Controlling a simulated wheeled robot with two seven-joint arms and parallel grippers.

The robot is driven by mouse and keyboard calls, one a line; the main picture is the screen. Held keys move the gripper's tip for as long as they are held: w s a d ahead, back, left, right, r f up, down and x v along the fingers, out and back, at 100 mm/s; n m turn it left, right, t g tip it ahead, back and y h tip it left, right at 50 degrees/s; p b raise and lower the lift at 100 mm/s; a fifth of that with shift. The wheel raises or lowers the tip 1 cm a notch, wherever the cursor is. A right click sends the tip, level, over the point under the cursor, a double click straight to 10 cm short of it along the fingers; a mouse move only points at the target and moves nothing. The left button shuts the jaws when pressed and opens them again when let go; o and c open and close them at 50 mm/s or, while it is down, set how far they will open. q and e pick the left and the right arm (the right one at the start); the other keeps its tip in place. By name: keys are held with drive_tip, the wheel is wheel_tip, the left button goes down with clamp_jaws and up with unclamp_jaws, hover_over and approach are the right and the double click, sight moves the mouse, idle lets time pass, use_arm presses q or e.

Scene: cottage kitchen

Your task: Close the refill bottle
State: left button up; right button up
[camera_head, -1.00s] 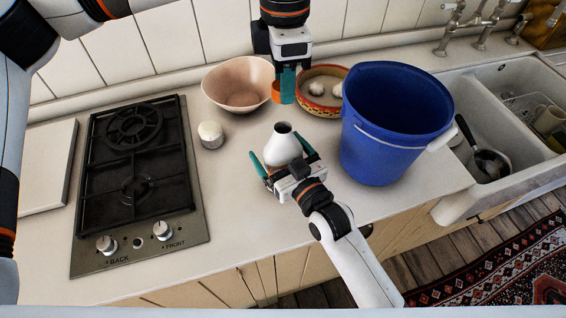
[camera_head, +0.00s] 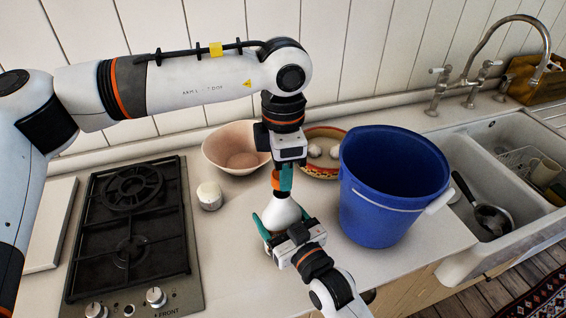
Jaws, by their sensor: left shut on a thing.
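The refill bottle (camera_head: 282,214), white with a narrowing neck, stands upright on the counter. My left gripper (camera_head: 282,186) points straight down above it, shut on a small orange cap (camera_head: 276,181). The cap is right over the bottle's neck; the neck's mouth is hidden, so I cannot tell whether cap and bottle touch. My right gripper (camera_head: 283,226) comes from the front with its teal fingers on either side of the bottle. Whether they press on it does not show clearly.
A blue bucket (camera_head: 385,215) stands close on the right. A pinkish bowl (camera_head: 225,140) and a patterned dish (camera_head: 322,168) with white eggs are behind. A small white-lidded jar (camera_head: 209,196) and gas hob (camera_head: 128,245) lie left; the sink (camera_head: 460,225) is far right.

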use_arm(q)
drive_tip(key=shift+f, duration=0.1)
idle(0.3)
drive_tip(key=shift+f, duration=0.75)
drive_tip(key=shift+f, duration=0.6)
use_arm(e)
drive_tip(key=c, duration=0.5)
use_arm(q)
drive_tip(key=m, duration=3.2)
drive_tip(key=shift+a+m, duration=0.3)
